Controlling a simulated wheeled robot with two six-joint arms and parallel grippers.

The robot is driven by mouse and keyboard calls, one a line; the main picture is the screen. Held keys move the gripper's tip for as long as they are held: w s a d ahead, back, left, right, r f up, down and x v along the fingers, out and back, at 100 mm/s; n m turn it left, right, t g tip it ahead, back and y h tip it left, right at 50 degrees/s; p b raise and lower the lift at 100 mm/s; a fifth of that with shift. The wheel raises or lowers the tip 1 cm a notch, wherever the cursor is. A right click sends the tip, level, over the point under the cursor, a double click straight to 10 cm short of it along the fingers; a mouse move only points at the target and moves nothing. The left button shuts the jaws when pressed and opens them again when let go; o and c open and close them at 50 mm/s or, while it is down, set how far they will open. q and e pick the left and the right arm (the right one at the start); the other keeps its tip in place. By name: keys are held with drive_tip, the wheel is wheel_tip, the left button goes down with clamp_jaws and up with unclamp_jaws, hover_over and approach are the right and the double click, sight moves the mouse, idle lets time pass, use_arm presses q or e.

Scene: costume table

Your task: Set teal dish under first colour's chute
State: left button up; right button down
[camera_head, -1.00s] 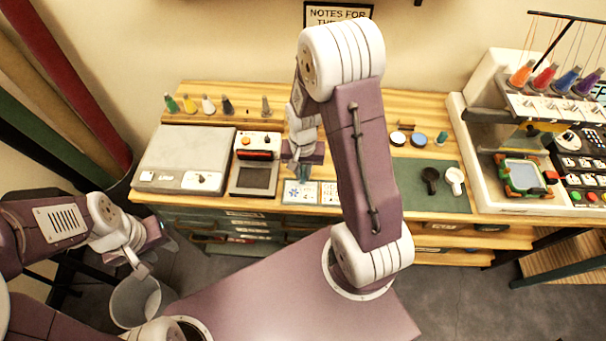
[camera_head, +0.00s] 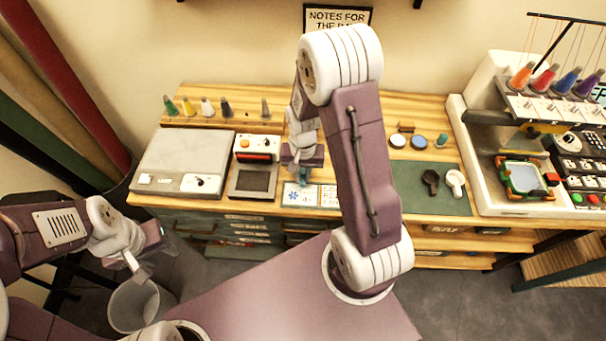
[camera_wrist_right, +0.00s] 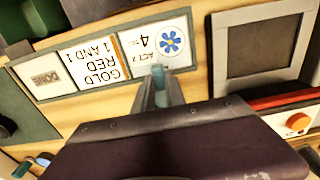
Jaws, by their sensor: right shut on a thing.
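My right gripper (camera_wrist_right: 160,92) points down at the row of cards. It is shut on a small teal piece (camera_wrist_right: 157,71), seen only as a sliver between the fingertips, so I cannot tell if it is the dish. In the head view the right gripper (camera_head: 302,172) is over the table behind the cards, its tips mostly hidden. No chute can be clearly identified. My left gripper (camera_head: 146,270) hangs off the table's left front; its jaw opening is unclear.
Cards (camera_wrist_right: 97,60) read "ACT 2", "GOLD RED 1 AND 1" and "DONE". A grey scale (camera_head: 185,160) and a dark-screened device (camera_head: 255,165) stand left. A green mat (camera_head: 410,195) holds dark and white cups. An embroidery machine (camera_head: 500,190) stands right. Several thread cones line the back.

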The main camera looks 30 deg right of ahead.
idle(0.5)
drive_tip(key=shift+w+d+f+p, duration=0.1)
drive_tip(key=shift+w+d+p, duration=0.15)
drive_tip(key=shift+w+d, duration=0.5)
drive_tip(key=shift+w+d+f+p, duration=0.1)
drive_tip(key=shift+w+d+p, duration=0.25)
drive_tip(key=shift+w, duration=0.75)
drive_tip(key=shift+w+d+p, duration=0.15)
drive_tip(key=shift+w+d, duration=0.45)
drive_tip(key=shift+w, duration=0.3)
drive_tip(key=shift+p, duration=0.35)
drive_tip(key=shift+f+b, duration=0.35)
drive_tip(key=shift+f, duration=0.3)
drive_tip(key=c, duration=1.3)
unclamp_jaws()
drive_tip(key=shift+r, duration=0.15)
